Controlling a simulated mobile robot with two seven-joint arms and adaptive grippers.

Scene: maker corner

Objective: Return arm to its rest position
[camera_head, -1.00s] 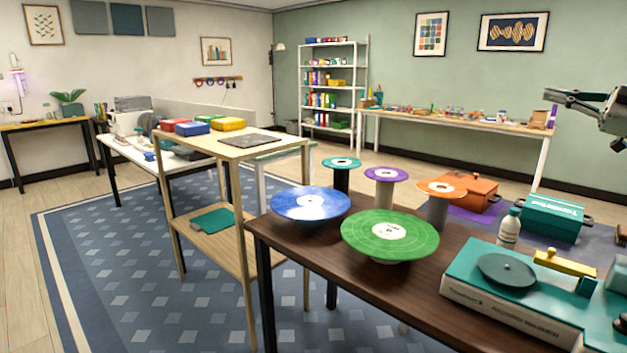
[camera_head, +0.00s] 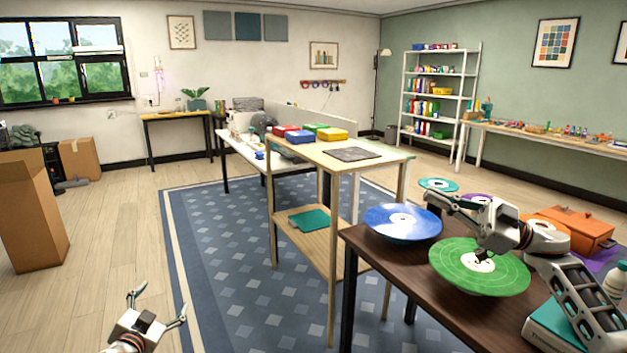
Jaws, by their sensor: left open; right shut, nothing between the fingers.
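My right arm reaches in from the right over the dark brown table. My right gripper (camera_head: 446,204) is shut and empty, and it sits above the table between the blue disc and the green disc. It hides part of the green disc and the things behind it. My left gripper (camera_head: 156,300) shows at the bottom left, low over the wood floor. Its two fingers are spread wide with nothing between them.
A blue disc (camera_head: 402,224) and a green disc (camera_head: 480,268) stand on the dark table (camera_head: 385,262). A light wooden shelf table (camera_head: 385,159) stands left of it. Open floor (camera_head: 115,225) and a tall cardboard box (camera_head: 33,215) are at the left.

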